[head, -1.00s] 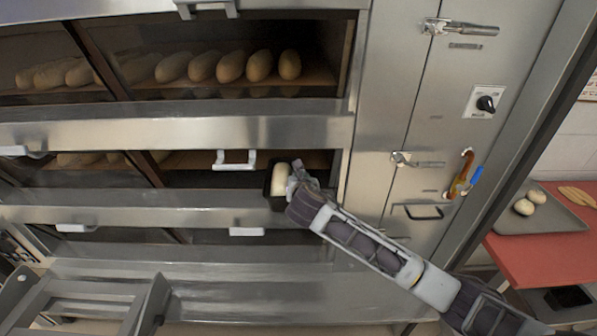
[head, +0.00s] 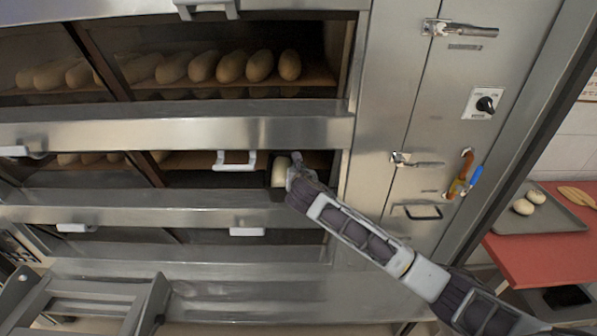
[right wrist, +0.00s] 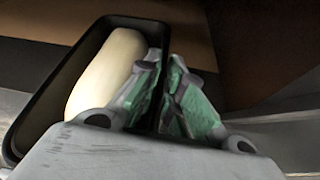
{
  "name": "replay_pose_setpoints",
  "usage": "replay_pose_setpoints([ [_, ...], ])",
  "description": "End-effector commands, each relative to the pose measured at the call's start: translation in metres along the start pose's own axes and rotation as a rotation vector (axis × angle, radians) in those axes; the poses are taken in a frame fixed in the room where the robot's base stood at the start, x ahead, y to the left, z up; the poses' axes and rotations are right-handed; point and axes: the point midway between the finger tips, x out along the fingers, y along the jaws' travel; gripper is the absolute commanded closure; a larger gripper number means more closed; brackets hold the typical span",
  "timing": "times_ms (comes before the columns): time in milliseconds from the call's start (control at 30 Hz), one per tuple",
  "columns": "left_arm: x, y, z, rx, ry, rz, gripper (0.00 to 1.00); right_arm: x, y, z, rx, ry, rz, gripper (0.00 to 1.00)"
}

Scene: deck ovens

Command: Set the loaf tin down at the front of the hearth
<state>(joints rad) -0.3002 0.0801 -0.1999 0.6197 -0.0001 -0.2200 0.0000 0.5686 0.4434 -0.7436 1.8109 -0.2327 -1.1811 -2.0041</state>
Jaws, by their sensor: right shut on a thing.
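The loaf tin (right wrist: 35,85) is dark and holds one pale loaf (right wrist: 103,72). My right gripper (right wrist: 163,68) is shut on the tin's near side wall, with one finger inside beside the loaf and one outside. In the head view my right gripper (head: 297,165) reaches into the opening of the middle deck, and the loaf (head: 281,171) shows at its left. The hearth (head: 205,160) of that deck lies behind the tin. I cannot tell whether the tin touches the hearth. My left gripper is not in view.
The oven's steel front ledge (head: 170,207) runs below the opening. A white door handle (head: 236,160) is left of the tin and the opening's steel side post (head: 343,180) is right of it. Baguettes (head: 230,66) fill the deck above.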

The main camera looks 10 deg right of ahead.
Motion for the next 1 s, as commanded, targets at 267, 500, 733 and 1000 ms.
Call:
replay_pose_setpoints([
  [267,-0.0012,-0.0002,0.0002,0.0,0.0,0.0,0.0,-0.0003,0.0003,-0.0006,-0.001,0.0,0.001,1.0],
  [500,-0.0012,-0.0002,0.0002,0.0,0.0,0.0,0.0,-0.0001,0.0,-0.0022,-0.002,0.003,0.0,0.7],
  [733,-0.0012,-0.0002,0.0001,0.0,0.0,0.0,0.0,-0.0003,0.0002,-0.0018,-0.001,0.002,0.0,0.7],
  [1000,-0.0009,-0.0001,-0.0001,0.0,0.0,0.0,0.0,-0.0063,0.0001,-0.0021,-0.002,0.003,0.0,0.7],
])
